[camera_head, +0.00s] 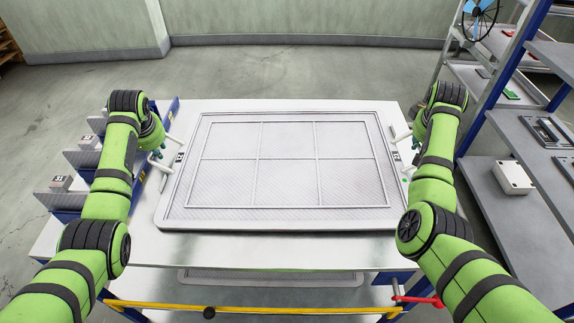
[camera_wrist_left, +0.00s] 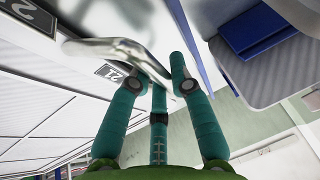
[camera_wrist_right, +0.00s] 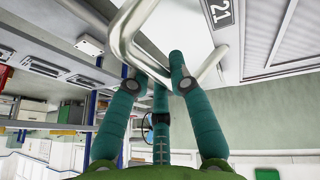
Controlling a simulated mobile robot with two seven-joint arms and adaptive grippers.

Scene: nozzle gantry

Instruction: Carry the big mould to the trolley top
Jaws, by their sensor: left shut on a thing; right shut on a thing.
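The big mould (camera_head: 285,205) is a wide, pale rectangular tray with a raised grid, lying level over the white top (camera_head: 270,250) in the head view. I cannot tell whether it touches that top. My left gripper (camera_head: 159,158) is at the mould's left side, shut on its metal handle, which shows in the left wrist view (camera_wrist_left: 105,47). My right gripper (camera_wrist_right: 155,72) is shut on the right handle (camera_wrist_right: 124,40), beside a tag reading 21. In the head view the right fingers are mostly hidden by my arm.
Grey shelving with a white box (camera_head: 512,177) stands close on the right. Small blocks (camera_head: 61,183) sit on brackets at the left. Open floor (camera_head: 270,70) lies beyond.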

